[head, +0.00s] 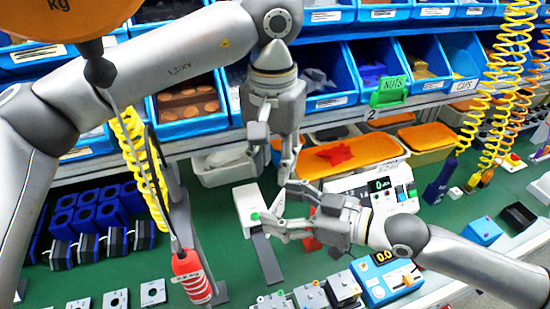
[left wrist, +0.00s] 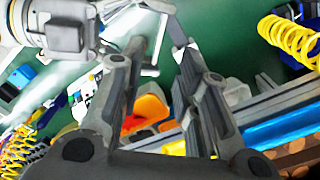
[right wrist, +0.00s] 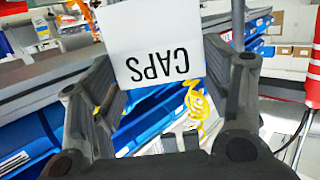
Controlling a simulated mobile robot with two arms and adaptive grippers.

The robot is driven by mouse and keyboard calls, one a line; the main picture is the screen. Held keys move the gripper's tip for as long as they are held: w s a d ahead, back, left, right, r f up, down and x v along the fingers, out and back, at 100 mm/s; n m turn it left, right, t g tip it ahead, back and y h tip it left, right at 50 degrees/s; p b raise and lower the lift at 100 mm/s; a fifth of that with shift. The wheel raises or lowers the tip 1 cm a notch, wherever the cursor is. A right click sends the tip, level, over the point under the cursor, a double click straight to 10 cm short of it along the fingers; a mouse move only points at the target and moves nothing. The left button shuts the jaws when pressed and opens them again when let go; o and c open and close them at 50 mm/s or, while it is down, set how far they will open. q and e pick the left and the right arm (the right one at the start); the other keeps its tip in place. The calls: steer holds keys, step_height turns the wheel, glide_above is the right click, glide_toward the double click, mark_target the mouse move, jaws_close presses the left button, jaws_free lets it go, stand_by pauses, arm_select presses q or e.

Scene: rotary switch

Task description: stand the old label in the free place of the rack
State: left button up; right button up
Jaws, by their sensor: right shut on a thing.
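A white label card (right wrist: 155,45) reading "CAPS" upside down stands between the fingers of my right gripper (right wrist: 158,100) in the right wrist view. In the head view my right gripper (head: 272,227) is shut on this card (head: 279,202), which shows nearly edge-on above the green bench. My left gripper (head: 276,165) hangs above and behind it, pointing down. Its fingers stand apart and empty in the left wrist view (left wrist: 165,75). Another white "CAPS" label (head: 464,85) sits on a shelf bin, and a green "NUTS" label (head: 388,92) is left of it. I cannot make out the rack for certain.
A white device (head: 246,206) with a green button stands beside my right fingertips. An orange bin (head: 350,157) holds a red piece behind them. A red-handled tool (head: 190,275) hangs at the left. Blue shelf bins (head: 340,95) line the back.

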mark_target(275, 203)
arm_select(q)
step_height(275, 203, down, 12)
steer(key=shift+f, duration=0.1)
stand_by(0.5)
steer(key=shift+c, duration=0.4)
jaws_close()
arm_select(e)
steer(key=o, duration=0.9)
steer(key=shift+s, duration=0.1)
